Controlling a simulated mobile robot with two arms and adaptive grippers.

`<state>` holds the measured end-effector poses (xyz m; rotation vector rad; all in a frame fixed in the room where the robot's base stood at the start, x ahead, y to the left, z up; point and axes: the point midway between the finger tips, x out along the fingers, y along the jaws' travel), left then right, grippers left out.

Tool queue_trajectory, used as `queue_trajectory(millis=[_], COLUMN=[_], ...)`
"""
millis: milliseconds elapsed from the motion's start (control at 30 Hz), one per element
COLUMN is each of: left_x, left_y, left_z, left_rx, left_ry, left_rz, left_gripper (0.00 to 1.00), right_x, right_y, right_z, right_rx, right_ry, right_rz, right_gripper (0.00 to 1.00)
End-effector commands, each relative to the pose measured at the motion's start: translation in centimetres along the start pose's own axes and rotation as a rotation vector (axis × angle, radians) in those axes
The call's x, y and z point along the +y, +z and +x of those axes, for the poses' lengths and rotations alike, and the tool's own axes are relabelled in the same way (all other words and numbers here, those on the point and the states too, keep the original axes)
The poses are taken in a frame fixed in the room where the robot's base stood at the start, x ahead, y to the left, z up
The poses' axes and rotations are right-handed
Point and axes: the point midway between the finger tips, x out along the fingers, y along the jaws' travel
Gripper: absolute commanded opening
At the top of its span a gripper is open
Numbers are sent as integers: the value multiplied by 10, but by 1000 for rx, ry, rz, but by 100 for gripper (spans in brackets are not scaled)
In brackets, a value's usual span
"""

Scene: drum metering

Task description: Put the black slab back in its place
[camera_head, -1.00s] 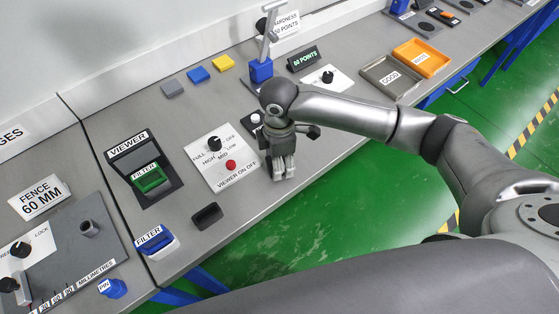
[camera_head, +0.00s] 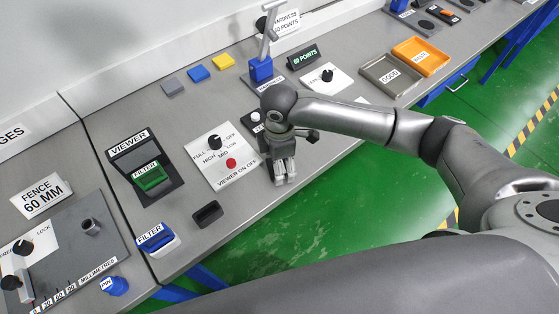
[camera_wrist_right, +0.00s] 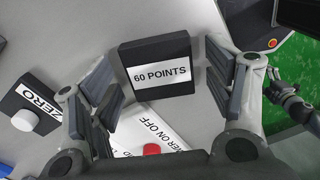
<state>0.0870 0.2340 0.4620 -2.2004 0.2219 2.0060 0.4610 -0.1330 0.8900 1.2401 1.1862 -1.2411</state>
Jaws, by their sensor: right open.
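The black slab (camera_wrist_right: 158,68), with a white label reading 60 POINTS, lies flat on the grey bench in the right wrist view. My right gripper (camera_wrist_right: 165,85) is open, with its fingers apart on either side of the slab. I cannot tell whether they touch it. In the head view my right gripper (camera_head: 284,172) points down at the bench's front edge, and it hides the slab. In the right wrist view a grey, gripper-like part (camera_wrist_right: 290,98) shows at the right edge, perhaps my left one; its jaws are unclear.
A ZERO block (camera_wrist_right: 35,105) with a white knob and a panel with a red button (camera_head: 231,163) are close by. A small black block (camera_head: 207,213) and blue FILTER piece (camera_head: 155,238) lie near the front edge. A 60 POINTS display (camera_head: 303,57) stands behind.

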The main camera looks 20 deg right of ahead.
Motion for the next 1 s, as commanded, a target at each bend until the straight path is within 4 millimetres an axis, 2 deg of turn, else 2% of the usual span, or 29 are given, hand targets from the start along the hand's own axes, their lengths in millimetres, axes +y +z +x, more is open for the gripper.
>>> queue_trajectory(millis=[167, 600, 800, 1000], left_x=[0, 0, 0, 0], left_y=[0, 1, 1, 1], left_z=[3, 15, 17, 17], left_rx=[0, 0, 0, 0], left_ry=[0, 0, 0, 0], left_rz=[0, 0, 0, 0], left_gripper=[82, 82, 82, 82], right_x=[1, 1, 1, 0], right_y=[-1, 0, 0, 0], right_z=[-14, -102, -121, -123], right_rx=[2, 2, 2, 0], right_ry=[3, 4, 1, 0], right_rz=[0, -1, 0, 1], right_gripper=[74, 74, 74, 74])
